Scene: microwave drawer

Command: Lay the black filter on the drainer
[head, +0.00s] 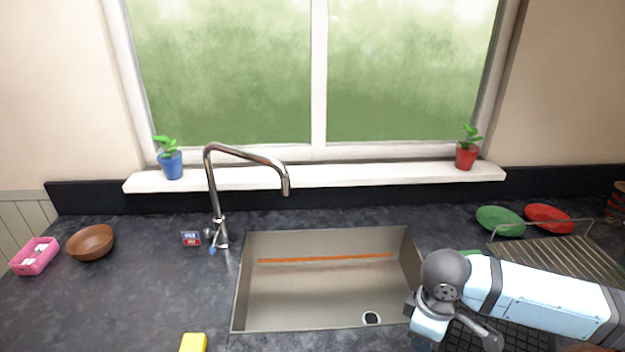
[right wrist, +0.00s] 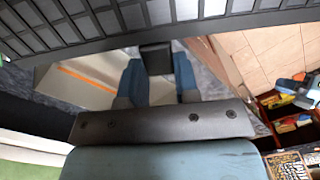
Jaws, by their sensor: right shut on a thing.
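The black filter (right wrist: 110,18) is a dark grid panel across the top of the right wrist view. In the head view part of it (head: 512,338) shows at the lower right, beneath my right arm, which hides much of it. My right gripper (right wrist: 157,65) is shut on a dark tab at the filter's edge, between its blue fingers. In the head view the gripper (head: 428,330) is at the sink's right front corner, its fingertips hardly visible. The drainer (head: 565,252) is a ribbed rack right of the sink, behind my right arm. My left gripper is not in view.
The sink (head: 290,300) has an orange strip (head: 325,258) along its back. A green plate (head: 500,221) and a red plate (head: 549,218) are at the drainer's back. A faucet (head: 215,200), brown bowl (head: 91,243), pink box (head: 35,256) and yellow item (head: 193,343) are farther left.

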